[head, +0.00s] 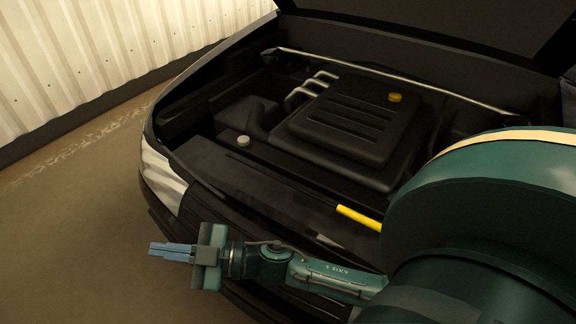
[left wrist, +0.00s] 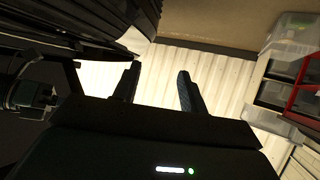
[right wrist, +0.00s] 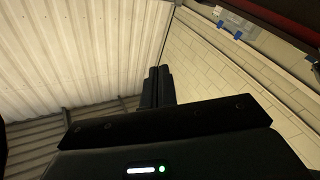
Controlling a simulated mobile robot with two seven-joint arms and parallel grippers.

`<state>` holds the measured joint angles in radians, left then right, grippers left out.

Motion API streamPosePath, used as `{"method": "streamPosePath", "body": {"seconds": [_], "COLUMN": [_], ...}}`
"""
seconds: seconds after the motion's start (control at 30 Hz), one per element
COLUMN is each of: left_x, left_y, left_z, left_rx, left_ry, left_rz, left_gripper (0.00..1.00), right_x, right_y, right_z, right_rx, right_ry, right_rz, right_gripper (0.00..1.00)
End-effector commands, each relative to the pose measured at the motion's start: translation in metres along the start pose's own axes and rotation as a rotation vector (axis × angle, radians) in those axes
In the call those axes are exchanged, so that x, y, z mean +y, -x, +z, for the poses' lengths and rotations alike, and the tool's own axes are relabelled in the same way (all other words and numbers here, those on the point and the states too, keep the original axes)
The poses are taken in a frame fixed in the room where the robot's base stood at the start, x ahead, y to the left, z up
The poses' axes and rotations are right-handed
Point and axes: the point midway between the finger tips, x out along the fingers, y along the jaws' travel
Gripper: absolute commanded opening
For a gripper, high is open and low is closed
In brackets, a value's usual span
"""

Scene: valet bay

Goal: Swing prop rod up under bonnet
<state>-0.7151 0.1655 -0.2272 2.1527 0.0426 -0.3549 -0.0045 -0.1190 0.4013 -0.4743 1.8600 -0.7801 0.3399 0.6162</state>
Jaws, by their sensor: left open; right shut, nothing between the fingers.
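A yellow rod (head: 359,218), likely the prop rod, lies low along the front edge of the engine bay. My arm hides its right end. The dark bonnet (head: 430,22) stands raised over the back of the bay. My right gripper (head: 172,251) is shut and empty in front of the car's nose, left of the yellow rod and apart from it. Its closed fingers (right wrist: 157,86) also show in the right wrist view. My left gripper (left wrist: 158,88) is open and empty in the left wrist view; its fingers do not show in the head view.
A silver bar (head: 400,78) runs across the back of the bay behind the black engine cover (head: 345,115). A corrugated wall (head: 90,60) stands at left, with open floor (head: 70,220) before it. Shelving with bins (left wrist: 285,95) shows in the left wrist view.

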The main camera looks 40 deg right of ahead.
Motion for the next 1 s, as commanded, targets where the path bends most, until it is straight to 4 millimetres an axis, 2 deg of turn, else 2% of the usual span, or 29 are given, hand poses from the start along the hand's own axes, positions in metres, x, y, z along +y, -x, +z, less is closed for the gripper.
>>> {"method": "streamPosePath", "body": {"seconds": [0.03, 0.07, 0.17, 0.27, 0.3, 0.37, 0.4, 0.47, 0.5, 0.6, 0.7, 0.83, 1.0], "left_x": [-0.001, -0.001, -0.001, -0.001, -0.001, -0.001, -0.001, -0.001, -0.001, -0.001, -0.001, -0.001, -0.001], "left_y": [-0.005, -0.005, -0.007, -0.009, -0.009, -0.010, -0.010, -0.011, -0.011, -0.010, -0.010, -0.009, -0.008], "left_z": [0.010, 0.011, 0.014, 0.018, 0.019, 0.021, 0.022, 0.023, 0.024, 0.024, 0.024, 0.022, 0.021], "left_rx": [0.014, 0.022, 0.051, 0.079, 0.089, 0.106, 0.117, 0.132, 0.141, 0.158, 0.169, 0.176, 0.177], "left_ry": [0.004, 0.007, 0.015, 0.022, 0.025, 0.030, 0.033, 0.038, 0.041, 0.045, 0.048, 0.050, 0.050], "left_rz": [0.002, 0.002, 0.005, 0.008, 0.009, 0.011, 0.012, 0.013, 0.014, 0.016, 0.017, 0.018, 0.018], "left_gripper": [0.42, 0.42, 0.42, 0.42, 0.42, 0.42, 0.42, 0.42, 0.42, 0.42, 0.42, 0.42, 0.42], "right_x": [-0.012, -0.019, -0.039, -0.039, -0.030, -0.006, 0.015, 0.054, 0.080, 0.139, 0.178, 0.203, 0.207], "right_y": [-0.008, -0.010, -0.005, 0.017, 0.030, 0.053, 0.069, 0.095, 0.112, 0.147, 0.172, 0.188, 0.191], "right_z": [0.007, 0.010, 0.036, 0.086, 0.109, 0.145, 0.166, 0.190, 0.202, 0.214, 0.214, 0.210, 0.208], "right_rx": [0.065, 0.089, 0.092, -0.044, -0.139, -0.319, -0.456, -0.676, -0.821, -1.131, -1.343, -1.477, -1.501], "right_ry": [0.091, 0.135, 0.275, 0.400, 0.443, 0.497, 0.527, 0.558, 0.570, 0.577, 0.567, 0.555, 0.552], "right_rz": [-0.136, -0.223, -0.532, -0.835, -0.944, -1.080, -1.149, -1.216, -1.238, -1.234, -1.196, -1.159, -1.152], "right_gripper": [0.00, 0.00, 0.00, 0.00, 0.00, 0.00, 0.00, 0.00, 0.00, 0.00, 0.00, 0.00, 0.00]}}
